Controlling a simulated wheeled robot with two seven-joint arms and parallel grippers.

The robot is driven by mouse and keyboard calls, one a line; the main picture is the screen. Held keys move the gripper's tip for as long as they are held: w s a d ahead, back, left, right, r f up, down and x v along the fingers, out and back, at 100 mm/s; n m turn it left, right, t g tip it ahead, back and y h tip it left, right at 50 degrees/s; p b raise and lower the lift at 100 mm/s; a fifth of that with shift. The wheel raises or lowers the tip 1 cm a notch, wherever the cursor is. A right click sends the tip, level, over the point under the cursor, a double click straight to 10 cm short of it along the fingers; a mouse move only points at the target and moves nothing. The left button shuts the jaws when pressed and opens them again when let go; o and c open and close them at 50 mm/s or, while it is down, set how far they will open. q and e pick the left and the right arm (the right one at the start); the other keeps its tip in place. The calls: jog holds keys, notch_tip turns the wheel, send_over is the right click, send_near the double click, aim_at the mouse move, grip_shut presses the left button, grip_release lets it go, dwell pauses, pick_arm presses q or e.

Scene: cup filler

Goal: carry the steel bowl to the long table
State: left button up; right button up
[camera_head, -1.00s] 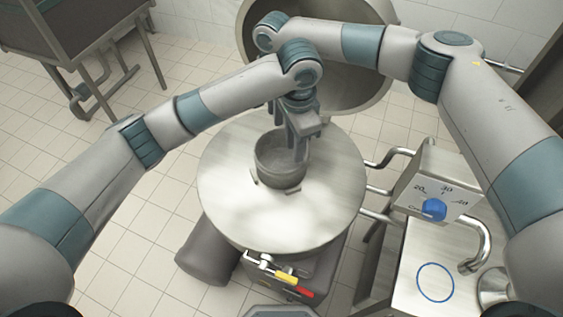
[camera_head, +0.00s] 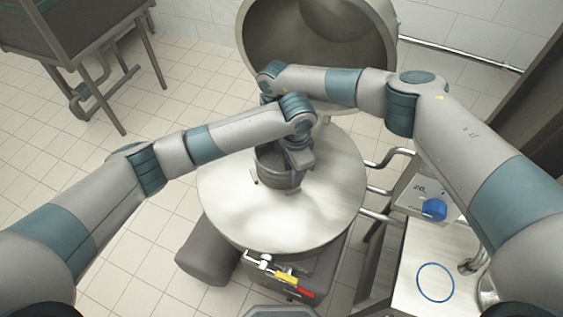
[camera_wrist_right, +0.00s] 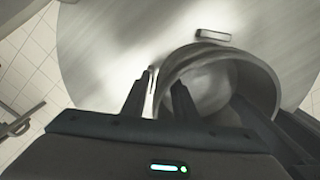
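The steel bowl (camera_head: 275,181) stands upright on the round steel top (camera_head: 225,215) in the head view. It also shows in the right wrist view (camera_wrist_right: 215,75). My left gripper (camera_head: 300,163) points down at the bowl's right side; whether it grips the wall is unclear. My right gripper (camera_wrist_right: 163,85) has its two fingers apart in the wrist view, with the near rim of the bowl between or just beyond them. In the head view its fingers are hidden behind my left wrist. Which surface is the long table is unclear.
A large tilted steel kettle (camera_head: 318,45) is behind the round top. Pipes (camera_head: 390,160) and a blue knob (camera_head: 434,209) are at the right. A steel surface with a blue ring (camera_head: 435,282) is lower right. A steel stand (camera_head: 75,35) is upper left. The left floor is clear.

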pick_arm(q)
jog(key=shift+c, duration=0.6)
pick_arm(e)
jog(key=shift+c, duration=0.7)
pick_arm(q)
grip_shut()
pick_arm(e)
grip_shut()
pick_arm(q)
jog(key=shift+r, duration=0.1)
pick_arm(e)
jog(key=shift+w+r, duration=0.1)
